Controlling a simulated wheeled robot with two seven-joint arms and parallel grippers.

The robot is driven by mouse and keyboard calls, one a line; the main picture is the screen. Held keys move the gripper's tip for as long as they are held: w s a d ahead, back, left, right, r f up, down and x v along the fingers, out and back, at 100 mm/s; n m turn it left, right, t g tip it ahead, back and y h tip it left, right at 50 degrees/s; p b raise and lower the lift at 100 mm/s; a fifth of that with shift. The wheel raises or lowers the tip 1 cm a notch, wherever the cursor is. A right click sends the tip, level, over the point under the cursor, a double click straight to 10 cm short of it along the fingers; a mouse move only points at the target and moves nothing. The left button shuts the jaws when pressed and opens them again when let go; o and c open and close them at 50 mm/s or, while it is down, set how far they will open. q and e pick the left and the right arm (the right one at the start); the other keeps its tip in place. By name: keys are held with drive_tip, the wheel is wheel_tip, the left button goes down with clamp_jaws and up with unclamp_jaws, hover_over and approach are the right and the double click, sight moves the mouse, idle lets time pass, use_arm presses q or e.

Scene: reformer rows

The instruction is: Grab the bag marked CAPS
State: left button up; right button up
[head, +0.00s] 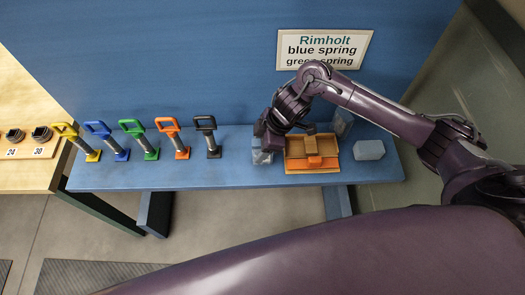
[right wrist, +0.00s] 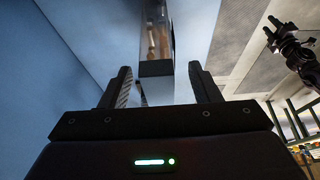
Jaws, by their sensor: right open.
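No CAPS lettering is readable in either view. A pale grey-blue item (head: 262,157) sits on the blue bench under my right gripper (head: 266,143), partly hidden by it. A similar pale item (head: 343,122) stands behind the tray, partly hidden by my arm. I cannot tell which is the CAPS bag. In the right wrist view my right gripper (right wrist: 160,70) is open, its two black fingers apart. A narrow item with a dark band (right wrist: 156,68) shows between and beyond the fingertips; nothing is clearly held. A dark arm-like shape (right wrist: 295,48) at upper right may be my left arm.
A cardboard-coloured tray (head: 291,146) with an orange part stands right of the gripper. A grey block (head: 369,150) is further right. Several coloured-handled tools (head: 138,138) stand at the bench's left. A blue panel (head: 180,60) with a sign (head: 324,48) rises behind.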

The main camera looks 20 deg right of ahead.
use_arm(q)
drive_tip(key=shift+w, duration=0.35)
use_arm(e)
drive_tip(key=shift+a+f, duration=0.1)
drive_tip(key=shift+f, duration=0.05)
drive_tip(key=shift+w, duration=0.1)
clamp_jaws()
use_arm(q)
drive_tip(key=shift+s, duration=0.15)
